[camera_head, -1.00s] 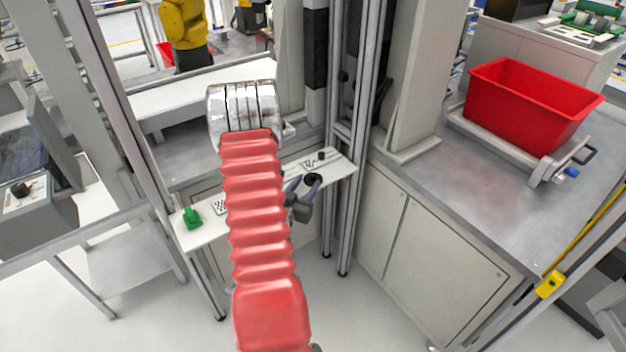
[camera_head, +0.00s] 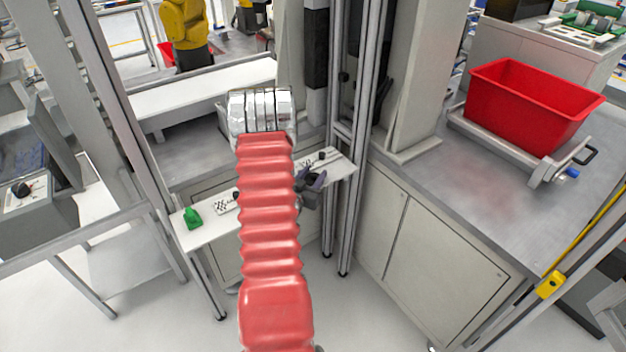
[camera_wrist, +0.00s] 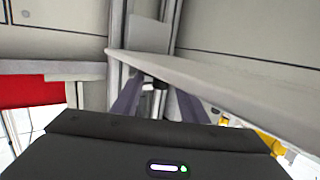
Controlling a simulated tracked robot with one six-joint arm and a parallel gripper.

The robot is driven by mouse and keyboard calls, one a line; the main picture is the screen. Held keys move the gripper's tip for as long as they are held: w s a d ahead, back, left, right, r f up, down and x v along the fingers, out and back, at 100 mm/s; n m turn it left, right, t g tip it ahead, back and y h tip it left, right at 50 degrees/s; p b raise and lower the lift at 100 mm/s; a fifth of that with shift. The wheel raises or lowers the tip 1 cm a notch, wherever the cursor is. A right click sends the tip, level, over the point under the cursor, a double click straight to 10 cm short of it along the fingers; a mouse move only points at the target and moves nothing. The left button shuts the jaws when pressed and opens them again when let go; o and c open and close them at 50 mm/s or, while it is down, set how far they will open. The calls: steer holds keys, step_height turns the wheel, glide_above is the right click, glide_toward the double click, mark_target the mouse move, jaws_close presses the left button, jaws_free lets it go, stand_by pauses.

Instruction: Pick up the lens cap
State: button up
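A small dark round object (camera_head: 322,155), possibly the lens cap, lies near the right end of the narrow white shelf in the head view. It is too small to identify surely. Another small dark object (camera_head: 236,195) shows beside my arm. My gripper (camera_head: 311,181) is at the shelf's front edge, below and left of the first dark object in the picture. In the wrist view its two grey-purple fingers (camera_wrist: 158,104) are spread apart. A dark cylindrical shape (camera_wrist: 159,88) shows between them; I cannot tell whether it is the cap. No grip is visible.
The white shelf (camera_head: 195,237) also holds a green object (camera_head: 193,218) and a checkered plate (camera_head: 224,204). Metal posts (camera_head: 352,150) stand close right of my gripper. A red bin (camera_head: 530,105) sits on the right bench. My red-sleeved arm hides the shelf's middle.

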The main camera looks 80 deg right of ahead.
steer(key=shift+c, duration=0.5)
jaws_close()
stand_by(0.3)
